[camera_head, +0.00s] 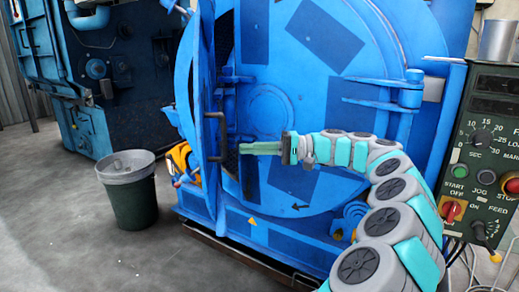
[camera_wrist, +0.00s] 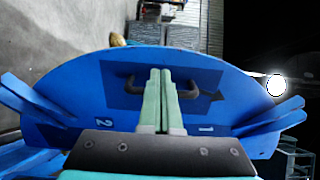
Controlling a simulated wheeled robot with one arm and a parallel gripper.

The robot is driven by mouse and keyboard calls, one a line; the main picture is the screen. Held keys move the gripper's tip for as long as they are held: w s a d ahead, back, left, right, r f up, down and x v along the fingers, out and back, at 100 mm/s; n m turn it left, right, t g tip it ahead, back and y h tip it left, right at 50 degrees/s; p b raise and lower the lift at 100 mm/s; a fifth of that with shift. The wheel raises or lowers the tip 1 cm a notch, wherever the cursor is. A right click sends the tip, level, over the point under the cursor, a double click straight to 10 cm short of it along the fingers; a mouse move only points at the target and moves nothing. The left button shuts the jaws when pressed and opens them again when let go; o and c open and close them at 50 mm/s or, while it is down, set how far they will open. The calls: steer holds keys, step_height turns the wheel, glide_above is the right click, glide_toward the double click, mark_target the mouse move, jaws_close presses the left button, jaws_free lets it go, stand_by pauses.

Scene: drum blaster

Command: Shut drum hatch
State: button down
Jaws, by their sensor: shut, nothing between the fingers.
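The blue drum hatch (camera_wrist: 210,62) fills the middle of the wrist view. It has a curved edge, a dark patch and a dark handle (camera_wrist: 187,92). In the head view, the hatch (camera_head: 205,70) appears nearly edge-on at the left of the drum machine, standing out from it, with its handle (camera_head: 223,135) facing right. My gripper (camera_head: 242,148) is shut and empty, pointing left at the handle. The closed fingers (camera_wrist: 161,72) hide the handle's middle in the wrist view. I cannot tell whether they touch it.
The large round blue face (camera_head: 270,105) of the machine lies behind my arm. A control panel (camera_head: 487,150) stands at the right. A dark bin (camera_head: 131,200) stands on the floor at the left, with yellow parts (camera_head: 179,158) beside the machine. Open floor lies at front left.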

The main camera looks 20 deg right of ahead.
mark_target(203, 150)
steer(key=x, duration=0.9)
